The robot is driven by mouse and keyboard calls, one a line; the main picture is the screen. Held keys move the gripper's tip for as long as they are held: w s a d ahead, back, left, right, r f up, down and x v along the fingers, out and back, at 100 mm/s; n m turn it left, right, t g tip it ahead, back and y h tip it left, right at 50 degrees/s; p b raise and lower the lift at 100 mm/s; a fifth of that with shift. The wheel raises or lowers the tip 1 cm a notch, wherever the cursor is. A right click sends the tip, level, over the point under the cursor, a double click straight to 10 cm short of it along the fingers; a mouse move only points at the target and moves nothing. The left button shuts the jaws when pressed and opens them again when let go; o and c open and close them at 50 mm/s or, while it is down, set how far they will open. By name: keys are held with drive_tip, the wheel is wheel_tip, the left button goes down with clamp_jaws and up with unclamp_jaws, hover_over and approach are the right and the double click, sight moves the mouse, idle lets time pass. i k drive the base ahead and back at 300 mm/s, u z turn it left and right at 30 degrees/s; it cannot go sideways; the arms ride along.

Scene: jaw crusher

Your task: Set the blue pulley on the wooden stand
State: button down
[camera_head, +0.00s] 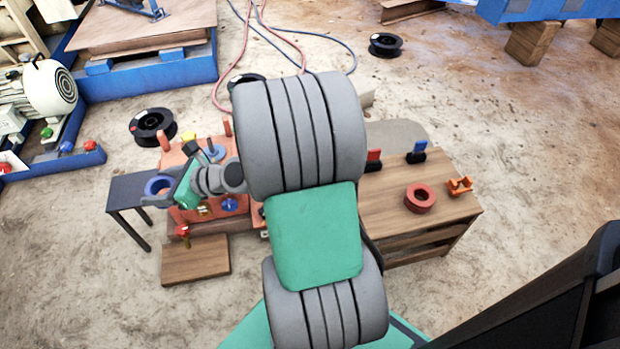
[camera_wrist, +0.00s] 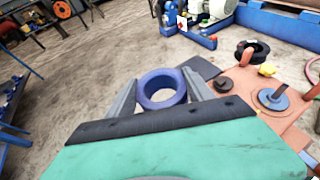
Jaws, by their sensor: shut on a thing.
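The blue pulley (camera_head: 150,186) is a thick ring with an open centre, at the left in the head view. My gripper (camera_head: 160,191) is shut on it, and in the wrist view one finger presses each side of the pulley (camera_wrist: 145,91). It overlaps the small dark table (camera_head: 128,187) in the head view; I cannot tell whether it touches the top. The wooden stand (camera_head: 395,210) is a slatted table at the right, partly hidden behind my arm. A red ring (camera_head: 420,198) and an orange bracket (camera_head: 459,186) sit on its top.
An orange machine base (camera_head: 176,160) with knobs and discs stands right beside the pulley. A low wooden block (camera_head: 195,259) lies in front. Red and blue clips (camera_head: 417,153) stand at the stand's back edge. Black spools (camera_head: 153,127) and hoses lie on the floor behind.

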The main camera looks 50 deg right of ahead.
sight(378, 211)
drive_tip(key=k, duration=0.25)
drive_tip(key=u, duration=1.3)
drive_tip(key=i, duration=1)
drive_tip(key=z, duration=2.7)
